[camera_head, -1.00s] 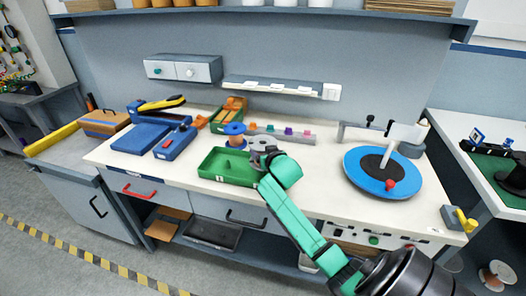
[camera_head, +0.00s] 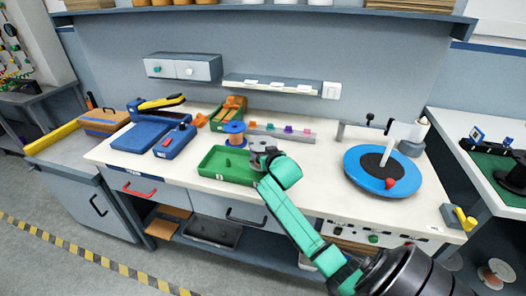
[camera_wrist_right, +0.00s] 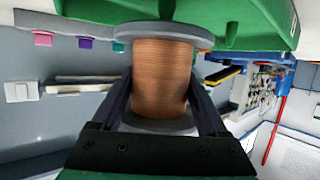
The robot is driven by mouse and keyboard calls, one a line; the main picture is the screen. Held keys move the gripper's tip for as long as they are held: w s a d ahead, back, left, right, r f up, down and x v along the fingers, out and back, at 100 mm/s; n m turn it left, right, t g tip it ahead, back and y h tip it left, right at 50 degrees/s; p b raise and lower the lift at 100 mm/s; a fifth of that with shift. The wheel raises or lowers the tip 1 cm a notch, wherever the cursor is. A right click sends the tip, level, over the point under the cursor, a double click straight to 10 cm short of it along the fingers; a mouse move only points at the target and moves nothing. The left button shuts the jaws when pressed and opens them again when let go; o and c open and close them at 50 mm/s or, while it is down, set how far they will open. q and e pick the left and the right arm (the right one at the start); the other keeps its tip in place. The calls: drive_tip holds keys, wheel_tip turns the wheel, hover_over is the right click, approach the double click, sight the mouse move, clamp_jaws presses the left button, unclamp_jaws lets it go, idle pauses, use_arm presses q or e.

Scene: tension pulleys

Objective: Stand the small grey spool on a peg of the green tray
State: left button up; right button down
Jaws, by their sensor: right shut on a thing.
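The small grey spool (camera_wrist_right: 160,75), with grey flanges and copper-coloured wire, fills the middle of the right wrist view. My right gripper (camera_head: 262,153) is shut on it, one finger on each side of the wound part. The green tray (camera_head: 213,178) lies on the bench, and my right gripper is over its right end. The tray's green body (camera_wrist_right: 240,15) is close to one flange in the wrist view; I cannot tell whether they touch. The peg under the spool is hidden. My left gripper is not in view.
A blue-flanged spool (camera_head: 235,128) with orange wire stands at the tray's back edge. A grey rail with coloured pegs (camera_head: 288,130) lies behind. The bench between tray and turntable is clear.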

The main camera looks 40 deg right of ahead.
drive_tip(key=shift+f+b, duration=0.55)
drive_tip(key=shift+f, duration=0.4)
idle(0.5)
drive_tip(key=shift+f, duration=0.1)
drive_tip(key=shift+f+b, duration=0.75)
drive_tip(key=shift+f, duration=0.6)
drive_tip(key=shift+s+a+f, duration=0.1)
drive_tip(key=shift+a+f, duration=0.05)
drive_tip(key=shift+f, duration=0.15)
